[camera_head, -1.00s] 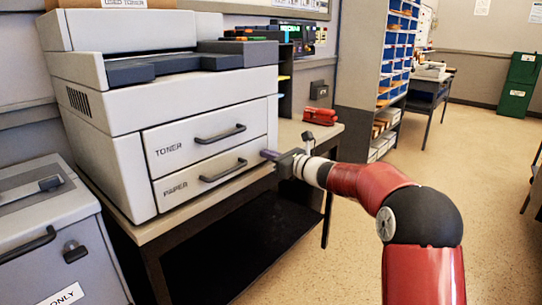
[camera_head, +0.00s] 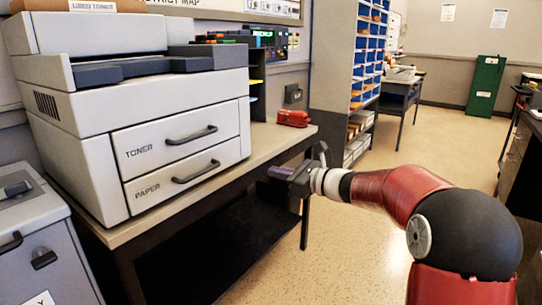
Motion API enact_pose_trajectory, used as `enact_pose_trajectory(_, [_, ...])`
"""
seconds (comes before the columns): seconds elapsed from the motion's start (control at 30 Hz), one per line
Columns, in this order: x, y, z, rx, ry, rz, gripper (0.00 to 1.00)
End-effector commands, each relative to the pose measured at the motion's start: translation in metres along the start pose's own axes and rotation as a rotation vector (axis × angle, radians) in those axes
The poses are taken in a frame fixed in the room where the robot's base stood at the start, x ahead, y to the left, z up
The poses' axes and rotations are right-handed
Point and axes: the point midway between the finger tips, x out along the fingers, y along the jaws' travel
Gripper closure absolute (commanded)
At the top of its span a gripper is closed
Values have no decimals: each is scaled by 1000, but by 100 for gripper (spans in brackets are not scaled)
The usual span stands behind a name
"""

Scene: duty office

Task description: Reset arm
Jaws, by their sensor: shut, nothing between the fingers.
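My gripper (camera_head: 272,173) is at the end of my red arm, in the middle of the view. It is shut and empty, just off the front edge of the table (camera_head: 150,225), to the right of the printer's lower drawer. The printer (camera_head: 95,115) stands on the table with its TONER drawer (camera_head: 180,143) and PAPER drawer (camera_head: 172,183) both closed. My gripper is apart from the drawer handles.
A red stapler-like object (camera_head: 293,118) lies on the table's far end. A grey bin (camera_head: 50,250) stands at lower left. A shelf unit (camera_head: 338,60) with blue bins, a side table (camera_head: 402,85) and a green cabinet (camera_head: 486,86) are farther back. Open floor (camera_head: 370,240) lies right of the table.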

Motion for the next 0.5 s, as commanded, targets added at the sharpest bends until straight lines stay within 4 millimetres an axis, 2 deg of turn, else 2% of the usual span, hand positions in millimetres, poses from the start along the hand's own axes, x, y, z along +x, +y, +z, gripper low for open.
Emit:
enact_pose_trajectory(0.03, [-4,21,6,-90,48,36,100])
enact_pose_trajectory(0.13, [-23,72,5,-339,189,138,100])
enact_pose_trajectory(0.2, [-44,109,0,-540,296,224,100])
enact_pose_trajectory(0.27, [-66,136,-8,-710,385,302,100])
enact_pose_trajectory(0.4, [-126,190,-28,-1094,572,498,100])
enact_pose_trajectory(0.5, [-174,218,-44,-1355,693,653,100])
